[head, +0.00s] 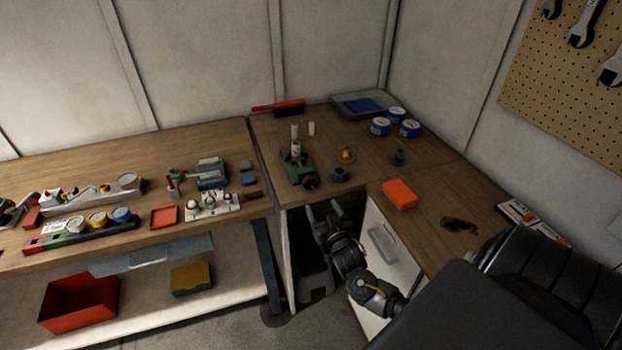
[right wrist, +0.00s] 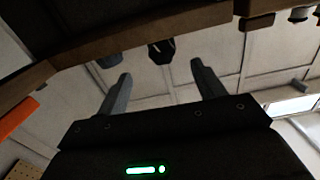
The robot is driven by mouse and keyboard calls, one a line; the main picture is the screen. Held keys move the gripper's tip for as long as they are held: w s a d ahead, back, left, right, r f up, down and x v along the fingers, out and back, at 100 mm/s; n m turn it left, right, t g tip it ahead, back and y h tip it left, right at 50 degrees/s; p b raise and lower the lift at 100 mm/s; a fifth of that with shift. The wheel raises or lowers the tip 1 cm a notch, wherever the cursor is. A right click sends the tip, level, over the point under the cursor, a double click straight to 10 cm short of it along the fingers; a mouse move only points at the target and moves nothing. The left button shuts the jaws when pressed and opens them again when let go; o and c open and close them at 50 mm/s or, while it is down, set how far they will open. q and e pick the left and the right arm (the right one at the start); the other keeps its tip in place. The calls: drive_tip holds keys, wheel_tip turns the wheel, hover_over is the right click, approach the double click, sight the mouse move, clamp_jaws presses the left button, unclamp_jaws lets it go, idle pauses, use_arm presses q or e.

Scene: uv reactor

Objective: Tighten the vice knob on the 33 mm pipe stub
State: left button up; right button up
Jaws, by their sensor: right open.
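A small green vice (head: 298,170) stands on the wooden corner bench, near its front edge. A pale upright pipe stub (head: 295,146) stands in its jaws. The dark vice knob (head: 311,183) faces the bench's front edge. My right gripper (head: 322,211) is open and empty, in front of and below that edge, apart from the knob. In the right wrist view its two fingers (right wrist: 161,84) are spread with nothing between them. A black knob-like shape (right wrist: 162,51) shows beyond them at the bench edge. My left gripper is not in view.
A grey fitting (head: 339,174), a brass fitting (head: 346,155) and a loose white stub (head: 311,128) stand near the vice. An orange box (head: 399,194) lies on the right. Blue-labelled tins (head: 380,126) stand behind. The left bench (head: 120,168) holds many items.

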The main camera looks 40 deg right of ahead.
sight(311, 185)
drive_tip(key=b+x, duration=0.3)
drive_tip(key=x, duration=0.2)
drive_tip(key=b+x, duration=0.3)
drive_tip(key=x, duration=0.2)
drive_tip(key=shift+r, duration=0.25)
drive_tip(key=shift+w+d+r, duration=0.1)
drive_tip(key=shift+w+r, duration=0.05)
drive_tip(key=shift+w, duration=0.25)
drive_tip(key=c, duration=1)
drive_tip(key=shift+m, duration=1.5)
